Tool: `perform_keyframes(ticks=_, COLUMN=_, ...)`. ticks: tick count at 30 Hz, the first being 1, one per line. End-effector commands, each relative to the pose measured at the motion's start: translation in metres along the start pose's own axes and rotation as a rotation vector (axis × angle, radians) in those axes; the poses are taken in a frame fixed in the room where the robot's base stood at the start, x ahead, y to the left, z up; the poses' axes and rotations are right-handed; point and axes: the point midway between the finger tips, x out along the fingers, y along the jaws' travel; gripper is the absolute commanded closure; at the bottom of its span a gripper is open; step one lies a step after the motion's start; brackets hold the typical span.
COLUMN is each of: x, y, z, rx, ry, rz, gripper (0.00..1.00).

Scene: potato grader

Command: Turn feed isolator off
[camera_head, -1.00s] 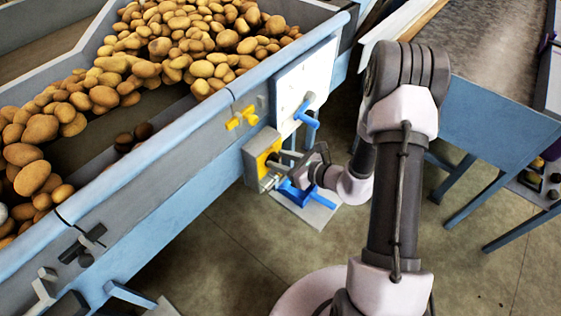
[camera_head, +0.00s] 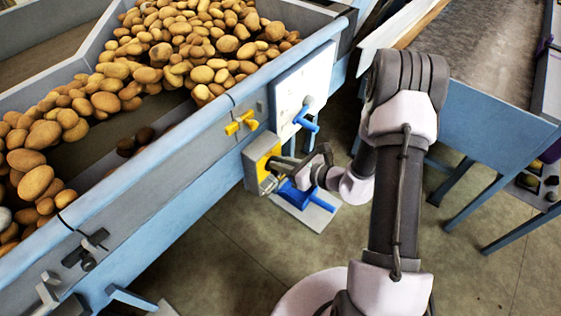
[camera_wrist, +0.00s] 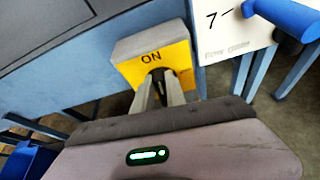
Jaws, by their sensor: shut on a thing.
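The feed isolator (camera_head: 251,165) is a grey box with a yellow face on the side of the blue machine frame. In the wrist view its yellow plate (camera_wrist: 135,71) reads "ON" above the handle area. My gripper (camera_head: 268,184) is at this yellow face, with its fingers pointing into it. In the wrist view my gripper (camera_wrist: 160,88) is shut on the isolator's handle. The fingers hide most of the handle, so its exact angle is hard to tell.
A white panel (camera_head: 290,75) with a blue lever (camera_head: 306,122) is beside the isolator. A yellow valve handle (camera_head: 241,122) sits above it. Potatoes (camera_head: 190,45) fill the hopper.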

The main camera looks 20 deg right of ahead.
Motion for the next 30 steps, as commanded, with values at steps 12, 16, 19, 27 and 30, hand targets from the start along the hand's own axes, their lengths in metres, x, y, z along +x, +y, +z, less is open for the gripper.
perform_keyframes(ticks=12, x=0.000, y=-0.010, z=-0.001, rx=0.345, ry=0.001, rz=0.143, gripper=1.00)
perform_keyframes(ticks=16, x=0.001, y=-0.013, z=-0.004, rx=0.459, ry=0.002, rz=0.191, gripper=1.00)
perform_keyframes(ticks=19, x=0.002, y=-0.015, z=-0.005, rx=0.546, ry=0.001, rz=0.227, gripper=1.00)
perform_keyframes(ticks=27, x=0.005, y=-0.020, z=-0.011, rx=0.784, ry=0.002, rz=0.326, gripper=1.00)
perform_keyframes(ticks=30, x=0.005, y=-0.022, z=-0.013, rx=0.871, ry=0.002, rz=0.363, gripper=1.00)
